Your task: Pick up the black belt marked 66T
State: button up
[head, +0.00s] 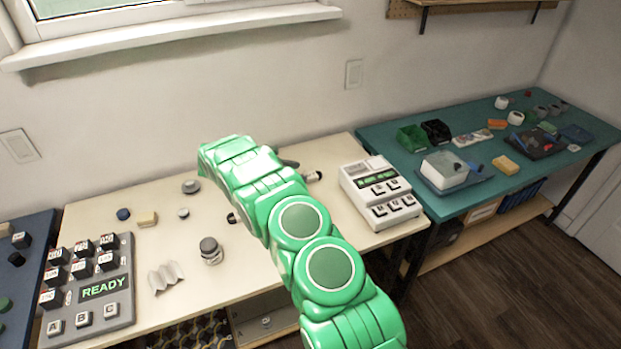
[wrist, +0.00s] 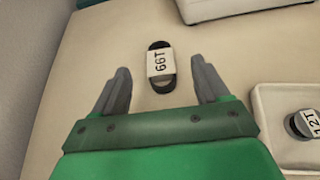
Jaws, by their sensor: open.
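The black belt (wrist: 160,86) has a white label reading 66T. It lies on the pale table in the wrist view, its long side pointing away from my gripper (wrist: 160,68). My gripper is open, with one grey finger on each side of the belt in the picture and visible gaps between. Nothing is held. I cannot tell how high the fingers are above the table. In the head view my green arm hides most of the gripper and the table around it.
A dark round part marked 12T (wrist: 308,124) sits on a pale tray (wrist: 270,104) at right. A white device (head: 382,190) stands at the table's right end. A grey keypad reading READY (head: 118,310) is at left. Small parts dot the table, including a grey knob (head: 210,248).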

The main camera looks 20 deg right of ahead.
aim_at(314, 174)
jog(key=shift+f+x, duration=0.1)
jog(key=shift+x, duration=1.6)
jog(key=shift+f+x, duration=0.15)
jog(key=shift+x, duration=1.55)
jog(key=shift+w+a, duration=0.1)
jog(key=c, duration=1.1)
